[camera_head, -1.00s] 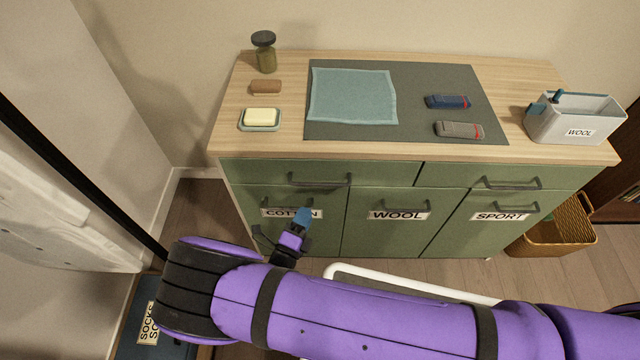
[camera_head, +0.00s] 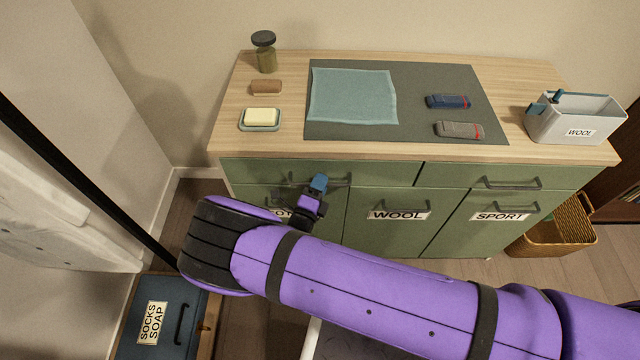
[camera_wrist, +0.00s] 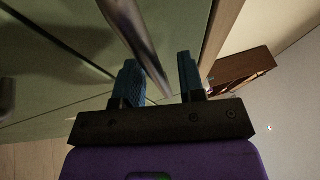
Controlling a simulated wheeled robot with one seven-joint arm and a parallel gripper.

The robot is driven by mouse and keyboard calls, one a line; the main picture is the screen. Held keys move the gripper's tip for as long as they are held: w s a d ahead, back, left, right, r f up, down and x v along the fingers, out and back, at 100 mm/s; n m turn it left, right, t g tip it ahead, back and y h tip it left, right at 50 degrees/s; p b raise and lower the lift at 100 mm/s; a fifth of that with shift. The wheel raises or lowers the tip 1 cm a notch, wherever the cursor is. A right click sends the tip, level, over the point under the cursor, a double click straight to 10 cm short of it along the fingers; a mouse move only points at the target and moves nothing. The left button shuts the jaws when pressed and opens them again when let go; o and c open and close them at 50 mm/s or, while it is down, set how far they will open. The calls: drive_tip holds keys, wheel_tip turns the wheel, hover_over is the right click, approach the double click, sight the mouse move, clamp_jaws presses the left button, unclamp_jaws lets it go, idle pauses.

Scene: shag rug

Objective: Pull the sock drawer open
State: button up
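The green cabinet has a wide upper left drawer (camera_head: 260,172) with a dark bar handle (camera_head: 335,180), and a narrower upper right drawer (camera_head: 540,176). No label shows on either drawer. My gripper (camera_head: 318,184) is in front of the left drawer's handle and hides part of it. In the wrist view my gripper (camera_wrist: 160,75) is open, its two blue fingers apart. The handle bar (camera_wrist: 141,40) runs down between them; I cannot tell whether it touches either finger. Both drawers look shut.
Doors below read WOOL (camera_head: 398,216) and SPORT (camera_head: 499,217); my arm partly covers a third label. A blue box (camera_head: 180,320) labelled SOCKS SOAP lies low at left. A wicker basket (camera_head: 553,238) stands right. Soap (camera_head: 262,116) and a cloth (camera_head: 353,96) lie on top.

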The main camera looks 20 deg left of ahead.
drive_tip(key=shift+c, duration=0.3)
clamp_jaws()
